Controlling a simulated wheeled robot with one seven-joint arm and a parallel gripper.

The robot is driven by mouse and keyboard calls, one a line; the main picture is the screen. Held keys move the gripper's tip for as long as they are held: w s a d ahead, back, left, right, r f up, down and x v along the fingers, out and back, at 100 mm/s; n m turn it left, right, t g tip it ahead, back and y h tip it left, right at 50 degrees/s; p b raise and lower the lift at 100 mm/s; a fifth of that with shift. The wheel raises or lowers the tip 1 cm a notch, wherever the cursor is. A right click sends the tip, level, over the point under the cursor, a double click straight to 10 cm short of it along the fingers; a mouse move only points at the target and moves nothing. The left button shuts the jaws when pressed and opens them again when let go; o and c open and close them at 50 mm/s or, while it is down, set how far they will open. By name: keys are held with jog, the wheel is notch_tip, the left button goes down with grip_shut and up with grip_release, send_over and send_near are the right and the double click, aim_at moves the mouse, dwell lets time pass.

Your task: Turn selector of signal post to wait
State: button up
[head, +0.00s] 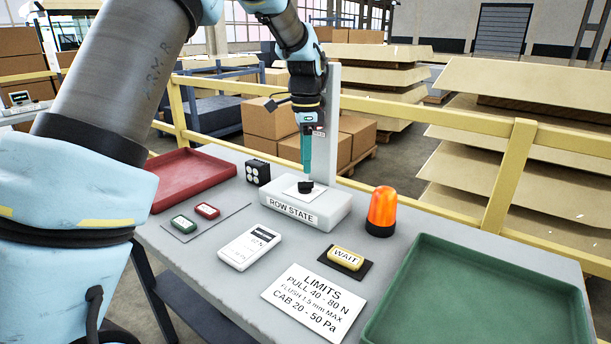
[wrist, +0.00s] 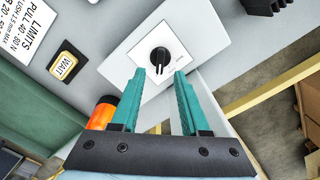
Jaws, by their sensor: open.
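The signal post's grey base (head: 300,213) stands on the table and carries a label reading ROW STATE. Its black selector knob (head: 306,187) sits on a white plate on top; in the wrist view the knob (wrist: 160,58) shows near the top middle. The plate's small markings are too small to read, so I cannot tell the selector's setting. My gripper (head: 306,170) points down just above the knob. In the wrist view its two teal fingers (wrist: 167,75) are open, with the knob just beyond their tips and nothing between them. Contact is not clear.
An orange beacon (head: 382,210) and a yellow WAIT tile (head: 346,258) on a dark pad lie to the right. A white device (head: 248,247) and LIMITS card (head: 314,302) lie in front. A red tray (head: 184,179) and green tray (head: 480,290) flank them. The post's grey upright (head: 327,120) rises behind my gripper.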

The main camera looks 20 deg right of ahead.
aim_at(305, 182)
jog(key=shift+a+f+p, duration=0.1)
jog(key=shift+f+p, duration=0.25)
jog(key=shift+f, duration=2.25)
grip_shut()
